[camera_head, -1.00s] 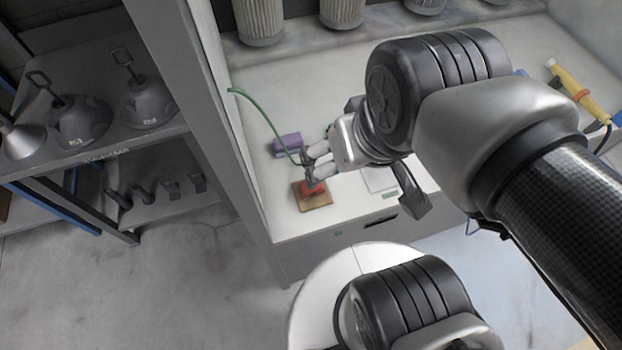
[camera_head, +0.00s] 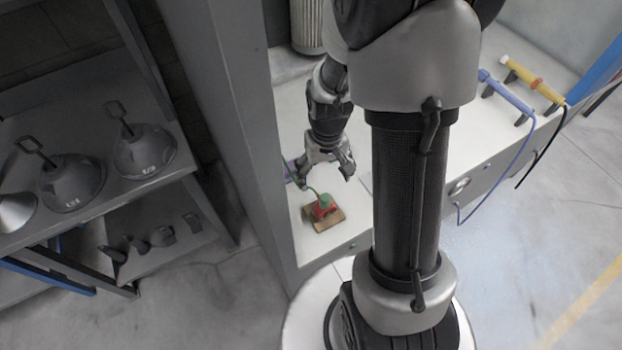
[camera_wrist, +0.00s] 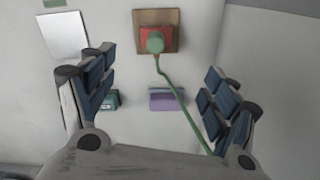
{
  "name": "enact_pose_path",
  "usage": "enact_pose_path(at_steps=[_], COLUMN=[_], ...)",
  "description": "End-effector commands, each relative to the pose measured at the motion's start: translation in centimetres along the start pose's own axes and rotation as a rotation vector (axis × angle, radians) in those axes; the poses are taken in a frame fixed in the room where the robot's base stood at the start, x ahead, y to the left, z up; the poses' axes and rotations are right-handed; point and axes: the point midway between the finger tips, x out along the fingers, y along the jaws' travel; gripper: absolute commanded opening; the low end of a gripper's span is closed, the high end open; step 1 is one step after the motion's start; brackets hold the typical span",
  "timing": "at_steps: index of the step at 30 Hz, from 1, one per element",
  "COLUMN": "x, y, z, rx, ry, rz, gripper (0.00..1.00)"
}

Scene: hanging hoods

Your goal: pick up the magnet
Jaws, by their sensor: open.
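A red block (camera_head: 321,212) lies on a brown wooden board (camera_head: 334,220) on the white bench. A round green piece (camera_head: 325,200) sits on it, and a green cable (camera_wrist: 180,100) runs from this piece. In the wrist view the red block (camera_wrist: 146,35) and green piece (camera_wrist: 155,42) are at the top middle. A purple block (camera_wrist: 166,99) lies between my fingers in that view. No label shows which of these is the magnet. My gripper (camera_head: 325,174) is open and empty, behind the board in the head view. Its spread fingers frame the wrist view (camera_wrist: 158,76).
A small teal box (camera_wrist: 108,99) is close to the left finger in the wrist view. A white plate (camera_wrist: 64,36) is at upper left. A grey post (camera_head: 225,120) stands left of the bench. A yellow tool (camera_head: 535,80) and a blue tool (camera_head: 505,90) are at right.

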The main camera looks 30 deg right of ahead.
Motion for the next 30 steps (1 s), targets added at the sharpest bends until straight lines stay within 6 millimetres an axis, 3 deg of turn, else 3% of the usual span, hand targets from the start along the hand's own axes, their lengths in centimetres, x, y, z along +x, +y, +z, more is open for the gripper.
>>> enact_pose_path(at_steps=[15, 23, 30], x=[10.4, 12.2, 15.8], y=[0.0, 0.1, 0.7], z=[0.2, 0.1, 0.1], rx=[-0.001, -0.001, -0.001], ry=[-0.005, -0.002, -0.003], rz=[0.0, 0.0, 0.0], gripper=[0.8, 0.8, 0.8])
